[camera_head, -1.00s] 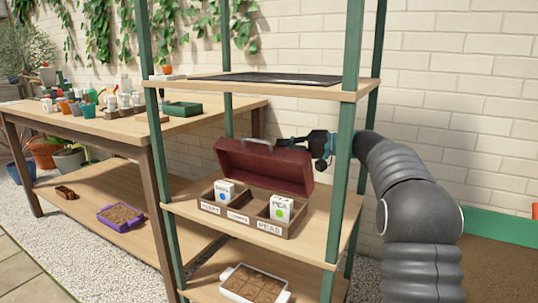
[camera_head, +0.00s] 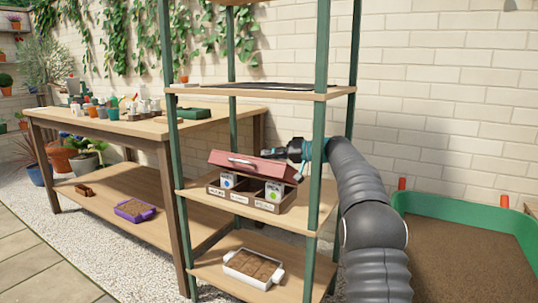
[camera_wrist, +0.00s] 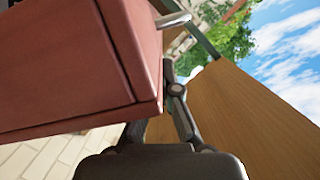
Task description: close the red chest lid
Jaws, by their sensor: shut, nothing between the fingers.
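The red chest lid (camera_head: 258,165) is tilted forward over a wooden seed box (camera_head: 262,201) on the middle shelf, partly lowered, with a gap in front. Its grey handle (camera_head: 243,162) faces forward. Inside the box are a packet with a blue dot (camera_head: 227,181) and one with a green dot (camera_head: 274,191). My gripper (camera_head: 287,152) is shut and empty at the lid's back right. In the wrist view the lid (camera_wrist: 75,60) fills the upper left, close beside my shut fingers (camera_wrist: 172,80); I cannot tell whether they touch it.
Green shelf posts (camera_head: 319,140) stand close to my arm. An upper shelf (camera_head: 270,93) is above the chest, and a white tray (camera_head: 253,268) is on the shelf below. A potting table (camera_head: 140,127) is at the left, a green-edged soil bed (camera_head: 455,213) at the right.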

